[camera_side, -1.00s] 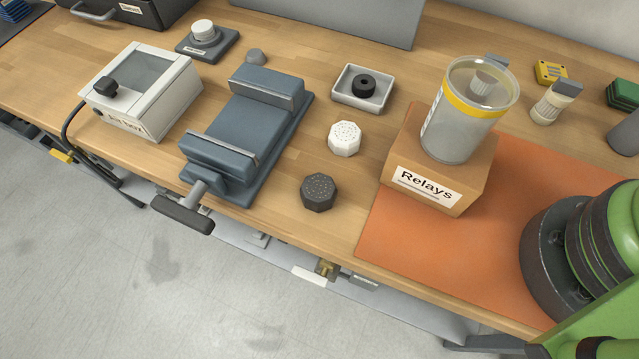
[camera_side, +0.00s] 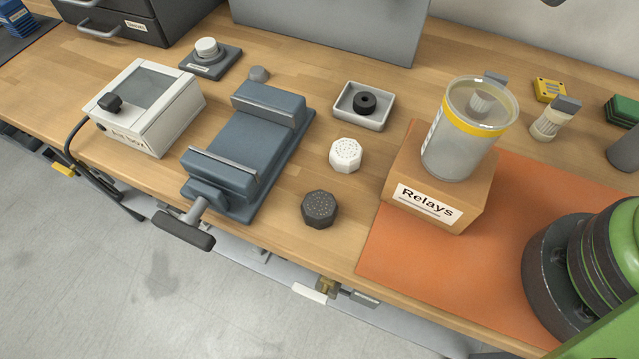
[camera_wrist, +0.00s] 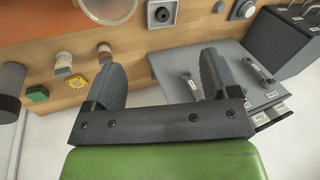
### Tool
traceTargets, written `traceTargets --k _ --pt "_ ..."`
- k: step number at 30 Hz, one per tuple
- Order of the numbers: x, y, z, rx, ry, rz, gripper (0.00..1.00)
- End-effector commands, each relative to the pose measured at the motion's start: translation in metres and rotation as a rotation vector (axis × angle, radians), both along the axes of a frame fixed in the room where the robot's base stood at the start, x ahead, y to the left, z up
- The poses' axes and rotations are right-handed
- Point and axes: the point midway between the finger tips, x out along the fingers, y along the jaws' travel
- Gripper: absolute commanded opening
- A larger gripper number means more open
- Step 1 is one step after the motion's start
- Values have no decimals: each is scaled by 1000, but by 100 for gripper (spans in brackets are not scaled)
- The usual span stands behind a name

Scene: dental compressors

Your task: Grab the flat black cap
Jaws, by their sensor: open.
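A flat, round black cap-like piece (camera_side: 364,103) with a centre hole lies in a small white tray (camera_side: 344,117). It also shows at the top of the wrist view (camera_wrist: 162,14). A dark octagonal piece with small holes in its top (camera_side: 320,209) lies on the wood nearer the front edge. I cannot tell for certain which of the two is the named cap. My gripper (camera_wrist: 163,78) shows in the wrist view with its fingers wide apart and nothing between them. It is apart from both pieces. Its fingers are not identifiable in the side view.
A white octagonal piece (camera_side: 346,155) lies between the tray and the dark octagon. A grey vise (camera_side: 243,140) stands left. A grey panel (camera_side: 335,28) stands behind.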

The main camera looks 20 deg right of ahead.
Motion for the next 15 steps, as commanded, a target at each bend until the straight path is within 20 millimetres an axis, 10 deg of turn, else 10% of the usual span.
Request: traceTargets --k 9,15 --pt "14 119 -107 -99 233 -123 81" --pt "-5 161 -166 -169 289 -192 81"
